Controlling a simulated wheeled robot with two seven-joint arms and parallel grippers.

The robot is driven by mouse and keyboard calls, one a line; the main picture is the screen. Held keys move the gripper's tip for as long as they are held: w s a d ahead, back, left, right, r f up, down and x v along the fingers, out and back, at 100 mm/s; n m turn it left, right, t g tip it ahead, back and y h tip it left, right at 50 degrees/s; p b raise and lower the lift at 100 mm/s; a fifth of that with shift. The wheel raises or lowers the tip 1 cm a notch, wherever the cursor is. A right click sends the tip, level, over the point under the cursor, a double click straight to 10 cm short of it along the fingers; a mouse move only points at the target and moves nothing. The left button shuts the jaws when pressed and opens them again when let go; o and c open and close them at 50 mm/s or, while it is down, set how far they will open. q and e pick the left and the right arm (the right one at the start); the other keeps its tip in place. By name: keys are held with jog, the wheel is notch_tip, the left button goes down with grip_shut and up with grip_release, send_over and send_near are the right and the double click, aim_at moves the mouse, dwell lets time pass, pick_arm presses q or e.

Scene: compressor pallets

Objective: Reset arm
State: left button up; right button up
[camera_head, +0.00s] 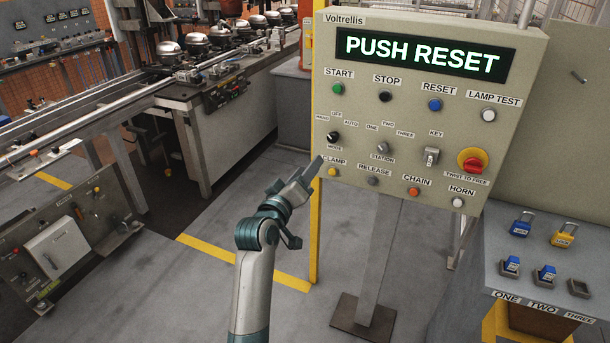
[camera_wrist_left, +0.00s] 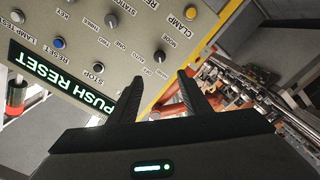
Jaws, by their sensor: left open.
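A beige Voltrellis control panel (camera_head: 418,76) faces me, and its green-lit display (camera_head: 420,55) reads PUSH RESET. The blue button (camera_head: 434,104) labelled RESET is in the upper row, between the black STOP button (camera_head: 380,96) and the white LAMP TEST button (camera_head: 488,114). My left gripper (camera_head: 312,170) is at the panel's lower left edge, near the yellow CLAMP button (camera_head: 332,171), well below and left of RESET. In the left wrist view the open, empty jaws (camera_wrist_left: 160,74) show before the panel, with the blue button (camera_wrist_left: 59,43) off to the left. My right gripper is out of view.
A red emergency knob (camera_head: 472,160) and a key switch (camera_head: 431,156) are on the panel's right. A grey bench (camera_head: 490,235) with padlocks stands at lower right. A yellow post (camera_head: 315,230) is beside the panel. A conveyor line (camera_head: 205,90) with compressors runs at left.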

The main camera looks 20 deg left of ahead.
pick_arm(q)
jog(key=shift+s, duration=0.4)
jog(key=s+d+f+m+g, duration=0.1)
jog(key=s+d+f+g, duration=0.1)
jog(key=f, duration=1.1)
jog(key=s+d+f+m+g, duration=0.1)
jog(key=s+f+m+g, duration=0.1)
jog(key=f, duration=1.1)
jog(key=s+d+f+m+g, duration=0.1)
jog(key=s+d+f+g, duration=0.15)
jog(key=f, duration=0.95)
jog(key=s+f+m+g, duration=0.2)
jog(key=s+f+g, duration=0.2)
jog(key=s+f, duration=1.4)
jog(key=s+a+f+m+g, duration=0.1)
jog(key=s+f, duration=0.5)
jog(key=s, duration=0.7)
jog(key=s+a+f+m+g, duration=0.2)
jog(key=s+f, duration=0.5)
jog(key=s, duration=0.6)
jog(key=s+a+f+m+g, duration=0.1)
jog(key=s+f, duration=0.6)
jog(key=s, duration=0.7)
jog(key=shift+a+m+g+y, duration=0.25)
jog(key=shift+m+g, duration=0.35)
jog(key=shift+g, duration=0.55)
